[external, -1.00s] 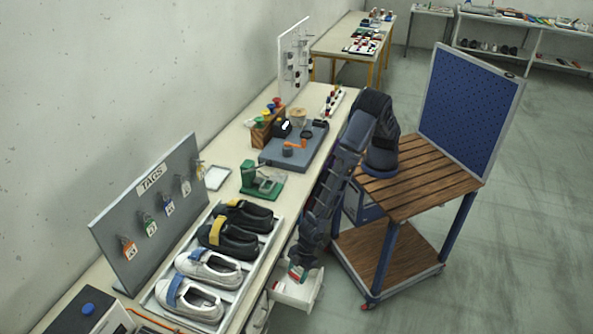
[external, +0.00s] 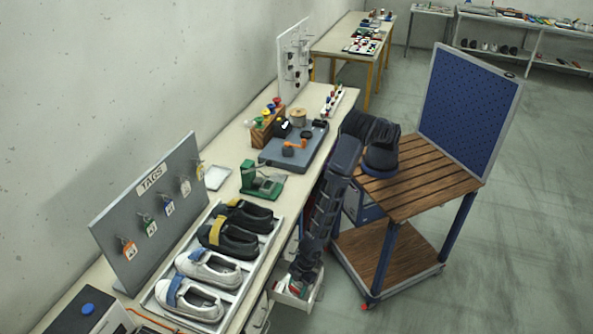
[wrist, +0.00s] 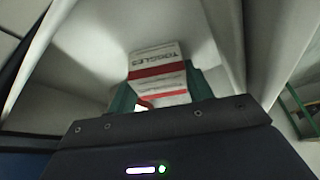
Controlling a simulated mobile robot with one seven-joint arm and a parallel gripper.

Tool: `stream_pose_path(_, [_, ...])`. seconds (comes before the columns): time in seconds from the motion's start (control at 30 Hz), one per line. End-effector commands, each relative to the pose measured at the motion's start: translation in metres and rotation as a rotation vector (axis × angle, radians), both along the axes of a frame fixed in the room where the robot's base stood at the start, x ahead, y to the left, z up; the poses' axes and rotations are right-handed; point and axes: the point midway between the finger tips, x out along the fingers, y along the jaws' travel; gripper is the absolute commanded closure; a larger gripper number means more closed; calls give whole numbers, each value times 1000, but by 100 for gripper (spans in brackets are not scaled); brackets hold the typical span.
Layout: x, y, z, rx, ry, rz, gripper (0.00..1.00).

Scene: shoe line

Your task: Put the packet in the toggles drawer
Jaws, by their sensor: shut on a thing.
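The packet (wrist: 158,72) is white with red bands and the word TOGGLES, and shows in the wrist view between the green fingers of my gripper (wrist: 158,92). My gripper is shut on it. Pale drawer walls surround the packet in the wrist view. In the external view an open white drawer (external: 313,293) sticks out from the bench front, and my gripper (external: 298,284) is down at its opening. The packet is hard to make out there. The wrist view does not show clearly whether the packet touches the drawer floor.
The bench top above holds a tray (external: 152,297) of dark and white shoes, a green device (external: 262,183) and a tag board (external: 150,210). A wooden-topped cart (external: 420,185) stands right of my arm. The floor to the right is clear.

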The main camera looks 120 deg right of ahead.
Motion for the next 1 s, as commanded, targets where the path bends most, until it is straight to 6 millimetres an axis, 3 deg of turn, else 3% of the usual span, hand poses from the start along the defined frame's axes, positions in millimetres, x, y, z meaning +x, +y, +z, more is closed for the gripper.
stream_pose_path(0.2, [0,0,-2,0,0,0,74])
stream_pose_path(0.23, [0,0,-2,0,0,0,47])
stream_pose_path(0.33, [0,0,-2,0,0,0,28])
stream_pose_path(0.73, [-1,0,3,0,-1,0,28])
stream_pose_path(1.0, [-13,-5,37,2,-3,1,28])
